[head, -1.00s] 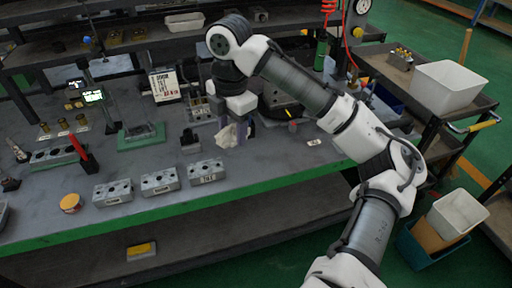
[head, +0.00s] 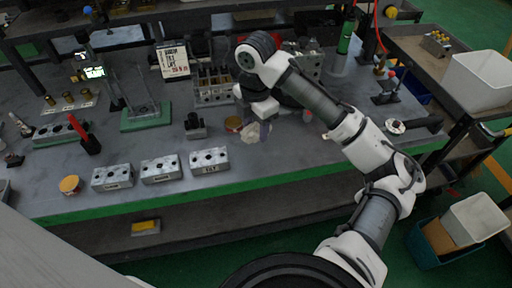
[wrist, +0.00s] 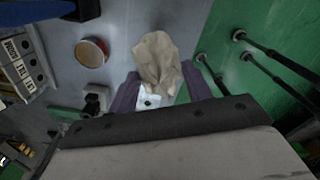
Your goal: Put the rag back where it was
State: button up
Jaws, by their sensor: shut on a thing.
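The rag (head: 250,132) is a crumpled beige cloth. My gripper (head: 260,130) is shut on it and holds it over the grey bench, right of and behind the row of valve blocks. In the wrist view the rag (wrist: 157,62) sticks out between the two purple fingers of my gripper (wrist: 160,88). A small white piece with a dark dot (wrist: 149,100) shows just below the rag there. I cannot tell whether the rag touches the bench.
Three valve blocks (head: 160,169) stand along the bench's front. A round amber-topped tin (head: 233,124) sits close left of the rag; another (head: 70,184) is at the left. A black-handled part (head: 194,127) and a green-based stand (head: 146,116) are farther left.

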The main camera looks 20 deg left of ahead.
aim_at(256, 157)
notch_tip(256, 157, down, 10)
jog(key=shift+p, duration=0.65)
jog(key=shift+f, duration=0.1)
jog(key=o, duration=0.9)
